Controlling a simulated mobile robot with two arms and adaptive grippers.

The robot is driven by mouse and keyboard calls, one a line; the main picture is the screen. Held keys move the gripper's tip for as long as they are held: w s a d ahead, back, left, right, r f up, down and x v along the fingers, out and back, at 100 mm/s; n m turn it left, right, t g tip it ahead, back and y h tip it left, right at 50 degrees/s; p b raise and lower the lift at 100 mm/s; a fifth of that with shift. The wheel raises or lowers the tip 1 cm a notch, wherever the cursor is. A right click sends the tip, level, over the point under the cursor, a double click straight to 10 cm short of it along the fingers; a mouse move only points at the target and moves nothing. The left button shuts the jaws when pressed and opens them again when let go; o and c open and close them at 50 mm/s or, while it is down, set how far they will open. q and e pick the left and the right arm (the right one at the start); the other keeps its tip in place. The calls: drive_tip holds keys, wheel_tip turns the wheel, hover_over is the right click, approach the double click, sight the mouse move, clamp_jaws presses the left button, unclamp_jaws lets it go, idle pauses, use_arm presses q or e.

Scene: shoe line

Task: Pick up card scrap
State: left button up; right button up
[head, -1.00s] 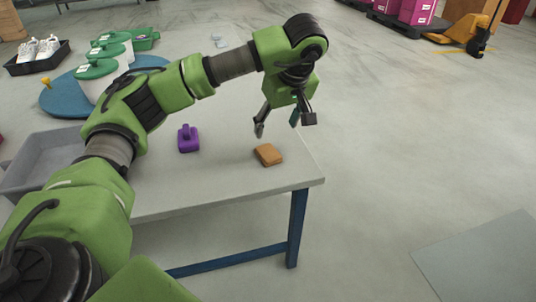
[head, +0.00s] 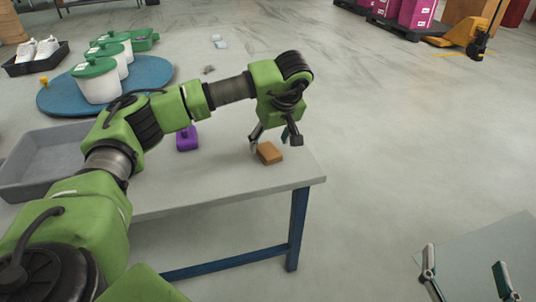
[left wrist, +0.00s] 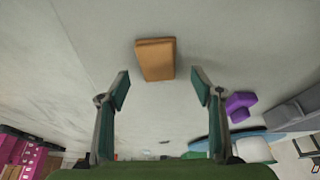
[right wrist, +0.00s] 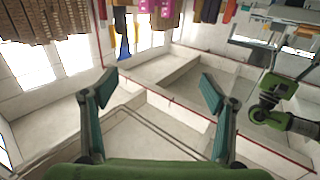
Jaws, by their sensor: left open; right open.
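The card scrap (head: 270,153) is a small brown-orange block lying flat on the grey table near its right edge. My left gripper (head: 271,144) is open just above it in the head view. In the left wrist view the card scrap (left wrist: 155,59) lies beyond the open, empty fingertips (left wrist: 161,83), roughly in line with the gap between them. My right gripper (head: 466,265) is open and empty at the lower right of the head view, away from the table. Its open fingers (right wrist: 157,82) also show in the right wrist view, with nothing between them.
A purple handled object (head: 187,140) stands on the table left of the card scrap. A grey tray (head: 20,187) sits at the table's left. Behind are a blue round platform (head: 157,72) with green-lidded white tubs (head: 97,84).

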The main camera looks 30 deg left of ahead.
sight(268, 150)
use_arm(q)
drive_tip(key=b+x, duration=0.1)
drive_tip(key=x, duration=0.2)
drive_tip(key=shift+w+f, duration=0.15)
drive_tip(key=shift+f, duration=0.15)
drive_tip(key=c, duration=1)
use_arm(e)
wheel_tip(268, 150, up, 7)
drive_tip(key=t+y, duration=0.1)
drive_tip(key=t, duration=0.2)
drive_tip(key=shift+s+a+t, duration=0.3)
drive_tip(key=shift+s, duration=0.15)
